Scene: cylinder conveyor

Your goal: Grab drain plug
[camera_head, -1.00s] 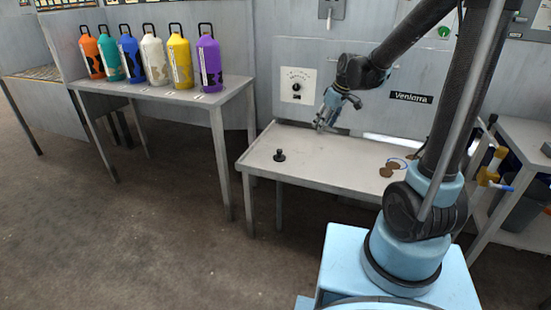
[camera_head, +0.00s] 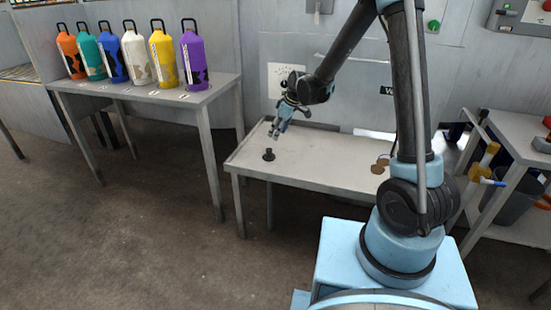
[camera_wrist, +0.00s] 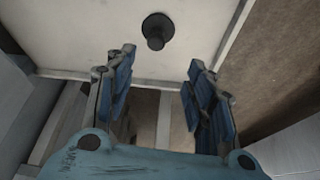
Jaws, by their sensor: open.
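The drain plug is a small black piece with a round base and a knob. In the head view the drain plug (camera_head: 268,154) stands on the left part of the white table (camera_head: 318,158). My gripper (camera_head: 275,133) is above the table, close to the plug and a little up and right of it in the picture. In the wrist view the plug (camera_wrist: 157,30) shows beyond the two blue fingers of my gripper (camera_wrist: 160,75), near the middle between them but apart from both. The fingers are spread wide with nothing between them.
A side table (camera_head: 150,95) at the left holds several coloured cylinders, the purple one (camera_head: 194,58) nearest. Brown round pieces (camera_head: 380,166) lie at the table's right, partly behind my arm. A shelf (camera_head: 510,150) stands at the far right. The table's middle is clear.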

